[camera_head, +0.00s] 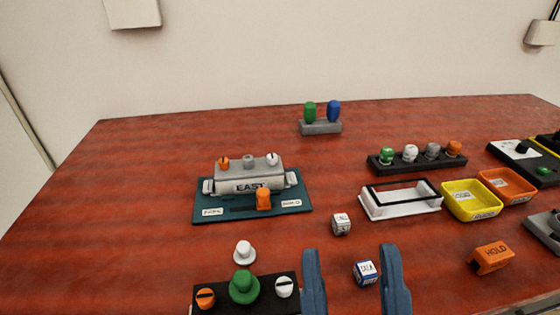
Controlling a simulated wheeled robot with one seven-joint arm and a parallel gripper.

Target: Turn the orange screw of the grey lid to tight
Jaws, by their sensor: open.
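The grey lid (237,173) tops a grey box marked EAST, left of the middle of the table on a teal base (202,202). The orange screw (223,163) stands at the left end of the lid. A grey knob (248,160) and a white screw (272,159) share the lid. The orange screw is too small here to read its slot or setting. My gripper (349,250) shows as two blue fingers at the bottom, wide apart and empty. It is nearer the camera and right of the lid, apart from it.
An orange slider (263,200) stands before the box. A black block (252,306) with orange and white screws and a green knob is at the bottom. Trays, a white frame (400,208) and a knob rack (390,168) fill the right.

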